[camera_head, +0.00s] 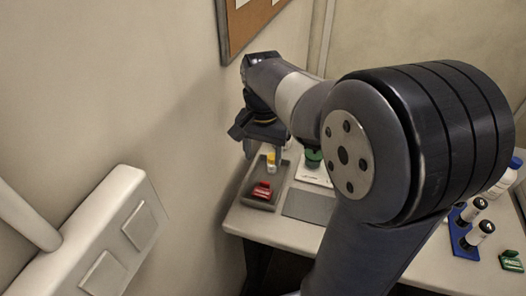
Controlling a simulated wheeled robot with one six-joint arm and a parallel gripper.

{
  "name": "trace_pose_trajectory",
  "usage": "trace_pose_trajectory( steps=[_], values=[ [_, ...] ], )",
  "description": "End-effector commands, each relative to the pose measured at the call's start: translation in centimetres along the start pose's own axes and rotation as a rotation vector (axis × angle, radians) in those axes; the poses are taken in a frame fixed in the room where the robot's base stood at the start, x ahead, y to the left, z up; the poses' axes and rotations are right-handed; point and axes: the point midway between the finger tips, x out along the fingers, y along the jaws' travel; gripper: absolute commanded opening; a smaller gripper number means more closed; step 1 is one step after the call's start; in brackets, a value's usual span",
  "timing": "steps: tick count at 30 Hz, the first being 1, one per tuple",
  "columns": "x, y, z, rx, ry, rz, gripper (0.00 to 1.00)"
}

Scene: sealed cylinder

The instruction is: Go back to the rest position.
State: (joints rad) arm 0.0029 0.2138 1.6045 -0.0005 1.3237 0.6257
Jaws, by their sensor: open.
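My gripper (264,155) is at the far left end of the desk, pointing down with its jaws apart. It hangs over the back part of a grey tray (245,199). A small yellow-topped item (271,158) shows between or just behind the fingers; I cannot tell whether they touch it. A red item (262,190) lies at the front of the tray, clear of the gripper. My arm reaches across the view and hides much of the desk's middle.
The desk (252,224) also bears a dark grey mat (309,206) and a green round item (313,158) on a white base. At right, a blue rack (461,240) holds dark-and-white vials, near a green item (511,261). A wall and cork board (250,22) stand close behind the gripper.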

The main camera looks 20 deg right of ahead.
Motion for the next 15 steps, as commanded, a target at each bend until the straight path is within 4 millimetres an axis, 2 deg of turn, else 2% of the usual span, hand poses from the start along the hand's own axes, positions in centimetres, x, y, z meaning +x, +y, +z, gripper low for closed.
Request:
trace_pose_trajectory(
  steps=[8,11,15],
  values=[
    [0.4,0.0,0.0,0.0,-0.001,0.0,0.57],
    [1.3,0.0,0.0,0.0,-0.003,0.002,0.57],
    [3.6,0.1,0.1,0.0,-0.005,0.003,0.57]
  ],
)
